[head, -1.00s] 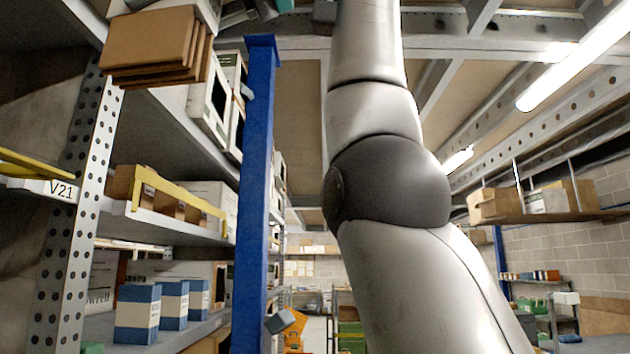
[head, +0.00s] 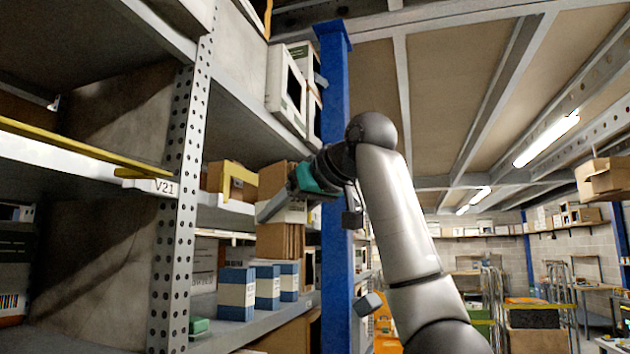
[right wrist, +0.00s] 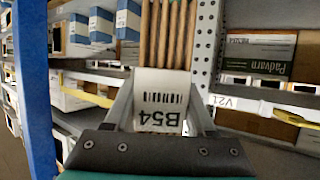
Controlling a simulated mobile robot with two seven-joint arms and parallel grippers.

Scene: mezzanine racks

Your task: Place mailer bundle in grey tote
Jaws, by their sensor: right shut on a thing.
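The mailer bundle (head: 280,241) is a stack of brown mailers with a white band. It hangs upright in front of the left rack in the head view. My right gripper (head: 273,208) is shut on it at the band, below a teal wrist part. In the right wrist view the bundle's brown edges (right wrist: 165,35) stick out past the fingers, and its white label reads B54. The right gripper (right wrist: 160,98) shows there with a finger on each side of the label. I cannot make out a grey tote in either view. My left gripper is out of view.
A blue post (head: 335,270) stands close behind my right wrist. A perforated rack upright (head: 178,220) with a V21 tag is to its left. Blue-and-white boxes (head: 237,293) stand on a shelf below the bundle. Open aisle lies right of my arm.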

